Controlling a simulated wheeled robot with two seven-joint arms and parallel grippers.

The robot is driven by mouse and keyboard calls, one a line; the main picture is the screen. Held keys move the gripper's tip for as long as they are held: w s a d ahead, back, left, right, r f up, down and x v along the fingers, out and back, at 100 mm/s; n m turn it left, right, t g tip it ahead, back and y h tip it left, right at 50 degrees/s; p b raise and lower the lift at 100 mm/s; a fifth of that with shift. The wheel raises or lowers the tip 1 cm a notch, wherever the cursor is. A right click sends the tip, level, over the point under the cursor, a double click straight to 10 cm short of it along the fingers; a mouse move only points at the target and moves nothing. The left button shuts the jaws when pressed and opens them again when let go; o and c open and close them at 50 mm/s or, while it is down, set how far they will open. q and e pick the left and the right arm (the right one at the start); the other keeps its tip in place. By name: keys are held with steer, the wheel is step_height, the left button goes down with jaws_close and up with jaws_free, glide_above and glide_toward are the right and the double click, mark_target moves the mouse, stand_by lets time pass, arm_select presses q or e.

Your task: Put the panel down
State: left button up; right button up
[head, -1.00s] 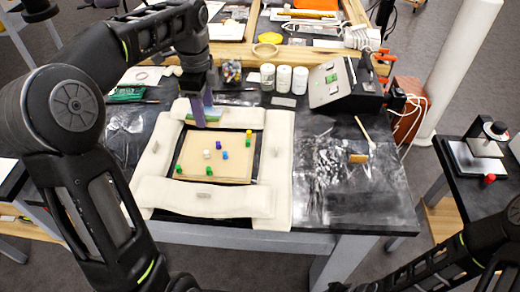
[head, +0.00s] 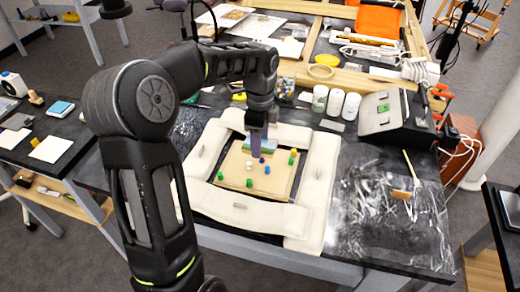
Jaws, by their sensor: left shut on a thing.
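The panel (head: 245,176) is a flat tan board with several small coloured pegs on it. It lies nearly level inside a white padded border (head: 325,160) on the dark table. My left gripper (head: 257,148) comes down from above at the panel's back part, fingers pointing down, and is shut. The fingers hide the contact, but they appear to be on the panel's back edge. A blue-green patch (head: 271,144) shows beside the fingers. I cannot tell whether the panel touches the table everywhere. My right gripper is not in view.
White jars (head: 335,102) and a grey sloped box (head: 395,112) stand behind and right. A brush (head: 411,168) lies on crumpled clear film on the table's right part. A side table (head: 72,130) stands at the left. The padding closely surrounds the panel.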

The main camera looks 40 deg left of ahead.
arm_select(q)
step_height(320, 180, down, 4)
steer(key=shift+r, duration=0.2)
steer(key=shift+f, duration=0.1)
steer(key=shift+f, duration=0.1)
stand_by(0.3)
steer(key=shift+f, duration=0.4)
steer(key=shift+f, duration=0.1)
steer(key=o, duration=1.4)
steer(key=shift+c, duration=0.2)
